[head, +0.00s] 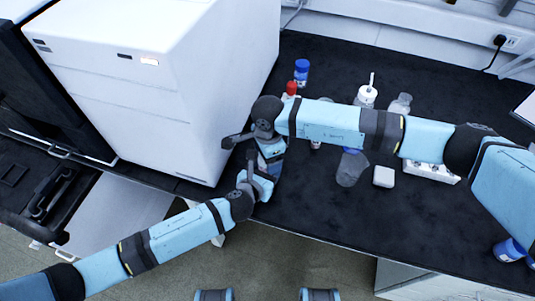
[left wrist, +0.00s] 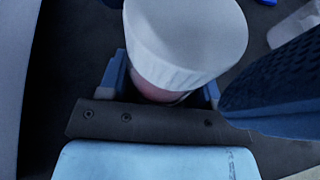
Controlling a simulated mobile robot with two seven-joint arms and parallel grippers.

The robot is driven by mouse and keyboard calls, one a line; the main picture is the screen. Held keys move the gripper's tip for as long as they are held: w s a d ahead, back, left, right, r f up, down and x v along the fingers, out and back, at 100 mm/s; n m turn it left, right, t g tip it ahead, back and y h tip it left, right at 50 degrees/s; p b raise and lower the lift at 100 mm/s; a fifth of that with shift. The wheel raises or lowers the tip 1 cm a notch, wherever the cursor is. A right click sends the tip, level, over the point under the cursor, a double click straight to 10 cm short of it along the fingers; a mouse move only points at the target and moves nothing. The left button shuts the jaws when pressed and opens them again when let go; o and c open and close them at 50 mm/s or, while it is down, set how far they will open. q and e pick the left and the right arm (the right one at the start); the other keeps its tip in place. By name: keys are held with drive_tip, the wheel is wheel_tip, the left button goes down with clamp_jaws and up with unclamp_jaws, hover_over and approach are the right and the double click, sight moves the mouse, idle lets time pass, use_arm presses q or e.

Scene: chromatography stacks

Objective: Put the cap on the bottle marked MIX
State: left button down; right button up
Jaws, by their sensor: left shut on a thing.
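My left gripper (head: 256,184) is at the front edge of the bench by the white machine. In the left wrist view its blue fingers are shut on a white-topped thing (left wrist: 187,35) with a pinkish lower part; I cannot tell whether it is a bottle or a cap. My right gripper (head: 270,163) points down right beside the left one; its fingers are too hidden to judge. A dark blue ridged part (left wrist: 280,80) is close to the held thing. I cannot read a MIX label on any bottle.
The big white machine (head: 130,95) stands at left. Behind my right arm are a blue-capped bottle (head: 301,72), a red-capped bottle (head: 291,89), a white bottle with a spout (head: 367,96) and a clear bottle (head: 401,103). A clear vessel (head: 350,170) and white block (head: 383,176) are in front.

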drive_tip(key=shift+r, duration=0.1)
drive_tip(key=shift+r, duration=2.15)
drive_tip(key=shift+c, duration=0.4)
drive_tip(key=r+n, duration=0.1)
drive_tip(key=n, duration=0.1)
drive_tip(key=shift+a+r+n, duration=0.15)
drive_tip(key=shift+r+n, duration=0.15)
drive_tip(key=shift+r, duration=0.05)
drive_tip(key=r+n, duration=0.1)
drive_tip(key=n, duration=0.1)
drive_tip(key=shift+w+r+n, duration=0.1)
drive_tip(key=shift+r+n, duration=0.2)
drive_tip(key=shift+r, duration=0.1)
drive_tip(key=shift+f, duration=4.05)
